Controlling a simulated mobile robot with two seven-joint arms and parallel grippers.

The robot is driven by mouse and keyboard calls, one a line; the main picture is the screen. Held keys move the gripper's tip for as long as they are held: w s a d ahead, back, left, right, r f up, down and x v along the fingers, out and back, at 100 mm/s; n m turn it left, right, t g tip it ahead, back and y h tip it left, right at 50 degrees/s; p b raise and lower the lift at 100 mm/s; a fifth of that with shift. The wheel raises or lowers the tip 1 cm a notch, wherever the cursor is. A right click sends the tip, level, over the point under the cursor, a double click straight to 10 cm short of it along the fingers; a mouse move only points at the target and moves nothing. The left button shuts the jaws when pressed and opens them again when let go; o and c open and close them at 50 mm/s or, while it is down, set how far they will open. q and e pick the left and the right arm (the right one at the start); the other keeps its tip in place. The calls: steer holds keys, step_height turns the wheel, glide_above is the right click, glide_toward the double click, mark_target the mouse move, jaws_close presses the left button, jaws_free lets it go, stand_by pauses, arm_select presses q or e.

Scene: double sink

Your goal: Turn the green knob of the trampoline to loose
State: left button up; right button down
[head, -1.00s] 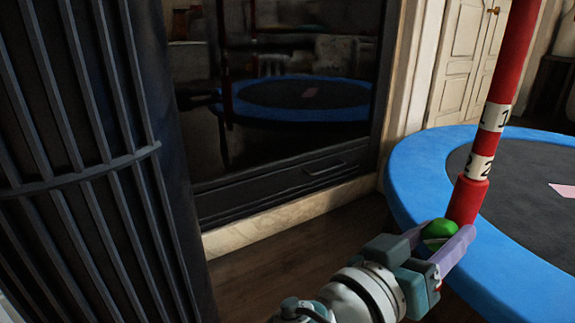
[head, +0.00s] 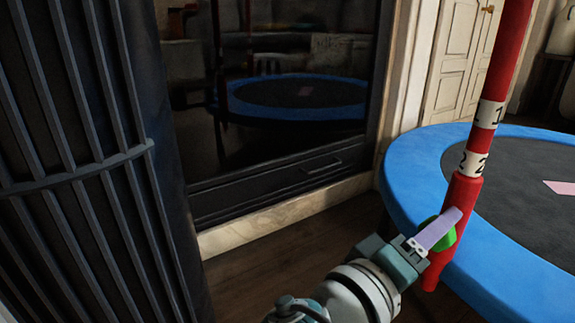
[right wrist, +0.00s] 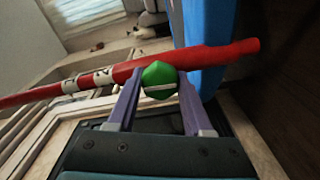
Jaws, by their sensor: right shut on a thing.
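The green knob (head: 447,238) sits on the red post (head: 464,190) of the blue-rimmed trampoline (head: 410,165). In the head view it is partly hidden behind my right gripper (head: 440,232). In the right wrist view the green knob (right wrist: 159,79) shows between the two purple fingers of my right gripper (right wrist: 160,100), with a pale bar across its face. The right gripper is shut on the knob. The post carries white bands with the numbers 1 and 2 above the knob. My left gripper is not in view.
A dark slatted panel (head: 85,170) stands close on the left. A dark glossy cabinet front (head: 290,110) with a drawer handle stands behind and mirrors the trampoline. The wooden floor (head: 270,245) between them is clear. A cream door (head: 460,60) is at the back.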

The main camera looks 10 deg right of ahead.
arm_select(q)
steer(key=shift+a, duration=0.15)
arm_select(e)
steer(key=shift+n, duration=0.5)
steer(key=shift+c, duration=1.5)
jaws_free()
steer(key=shift+d, duration=0.1)
